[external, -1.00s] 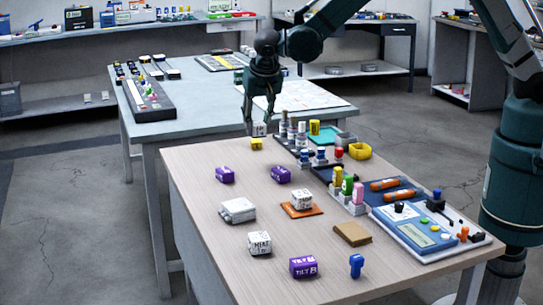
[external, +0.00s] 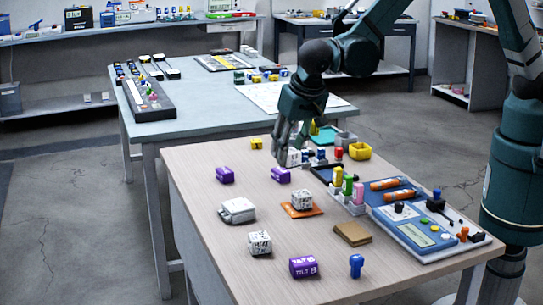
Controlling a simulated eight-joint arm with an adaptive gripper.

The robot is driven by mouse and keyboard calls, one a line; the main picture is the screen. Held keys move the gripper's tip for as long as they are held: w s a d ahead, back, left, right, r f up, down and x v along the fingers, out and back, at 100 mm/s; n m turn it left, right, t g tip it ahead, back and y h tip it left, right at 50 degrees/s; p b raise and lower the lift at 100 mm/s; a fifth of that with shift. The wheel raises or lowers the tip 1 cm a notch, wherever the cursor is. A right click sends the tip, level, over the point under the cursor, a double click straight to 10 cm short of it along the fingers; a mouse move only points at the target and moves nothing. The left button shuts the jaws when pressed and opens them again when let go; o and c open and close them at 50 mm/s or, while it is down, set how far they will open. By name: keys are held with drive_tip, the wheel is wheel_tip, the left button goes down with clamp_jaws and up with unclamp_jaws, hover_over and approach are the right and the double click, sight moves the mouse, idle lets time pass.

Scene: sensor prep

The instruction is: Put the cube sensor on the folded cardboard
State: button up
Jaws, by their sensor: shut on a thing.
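My gripper (external: 290,158) is over the far part of the wooden table, shut on a small whitish cube sensor (external: 293,159). The fingers cover part of the cube, and I cannot tell the gap below it. The folded cardboard (external: 352,233) is a flat brown piece lying on the table, nearer the camera and to the right of my gripper. Its top is bare. Another white cube with dark markings (external: 302,198) sits on an orange mat (external: 287,210). A similar white cube (external: 259,243) stands at the front left.
Purple blocks (external: 281,175) and a white box (external: 237,210) lie at the left and middle. A holder with coloured pieces (external: 347,190), a yellow bin (external: 360,151) and a blue device (external: 425,228) stand at the right. A blue peg (external: 356,265) stands in front.

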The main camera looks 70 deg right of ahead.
drive_tip(key=s+a+n, duration=0.1)
drive_tip(key=s+a, duration=0.4)
drive_tip(key=s, duration=0.5)
drive_tip(key=s+a+n, duration=0.1)
drive_tip(key=s+a, duration=0.5)
drive_tip(key=s, duration=0.5)
drive_tip(key=shift+s+r+t+y, duration=0.3)
drive_tip(key=shift+r+y, duration=0.1)
hover_over(345, 227)
drive_tip(key=s, duration=0.2)
drive_tip(key=shift+w+a+f+b, duration=0.15)
drive_tip(key=shift+f+b, duration=0.1)
drive_tip(key=shift+f, duration=1.35)
drive_tip(key=shift+a+f+b, duration=0.15)
drive_tip(key=shift+f+b, duration=0.05)
drive_tip(key=shift+f, duration=1.35)
drive_tip(key=shift+f+b, duration=0.4)
drive_tip(key=shift+f, duration=1.45)
drive_tip(key=shift+f, duration=0.2)
drive_tip(key=o, duration=0.9)
